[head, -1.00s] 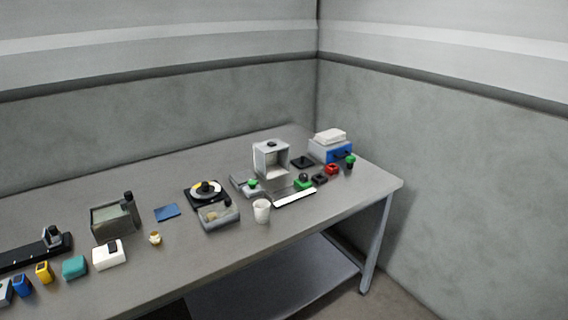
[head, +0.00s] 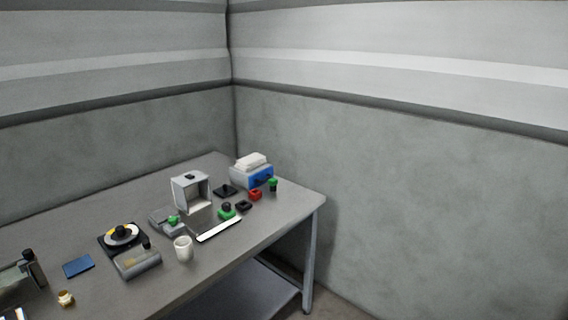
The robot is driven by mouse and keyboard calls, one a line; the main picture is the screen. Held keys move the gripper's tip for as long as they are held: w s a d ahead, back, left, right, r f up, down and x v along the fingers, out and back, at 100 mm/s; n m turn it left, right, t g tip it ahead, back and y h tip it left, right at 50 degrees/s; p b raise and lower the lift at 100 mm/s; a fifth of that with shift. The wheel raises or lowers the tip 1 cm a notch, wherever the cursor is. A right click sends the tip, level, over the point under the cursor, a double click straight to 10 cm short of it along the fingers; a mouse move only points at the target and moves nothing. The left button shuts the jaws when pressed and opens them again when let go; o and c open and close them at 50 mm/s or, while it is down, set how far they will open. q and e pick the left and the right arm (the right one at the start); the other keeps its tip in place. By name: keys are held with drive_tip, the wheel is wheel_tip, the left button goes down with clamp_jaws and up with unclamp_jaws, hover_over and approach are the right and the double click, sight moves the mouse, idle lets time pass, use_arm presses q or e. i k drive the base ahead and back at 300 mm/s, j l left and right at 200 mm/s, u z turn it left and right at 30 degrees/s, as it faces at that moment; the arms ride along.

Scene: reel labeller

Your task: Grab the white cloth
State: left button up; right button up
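A white, soft-looking folded stack, which looks like the white cloth (head: 251,161), lies on top of a grey and blue box (head: 261,177). The box stands near the far right corner of the table in the head view. Neither of my grippers is in view.
The grey table (head: 262,223) stands by the walls. Near the box are a red item (head: 255,194), a green-topped item (head: 273,184) and a black pad (head: 225,190). An open grey housing (head: 191,193), white cup (head: 183,248) and reel (head: 122,235) are left. The front right tabletop is clear.

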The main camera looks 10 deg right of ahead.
sight(247, 162)
drive_tip(key=i+l, duration=0.15)
drive_tip(key=l, duration=0.25)
drive_tip(key=i+l+u, duration=0.1)
drive_tip(key=l, duration=0.25)
drive_tip(key=i+l, duration=0.25)
drive_tip(key=l, duration=0.15)
drive_tip(key=u, duration=0.05)
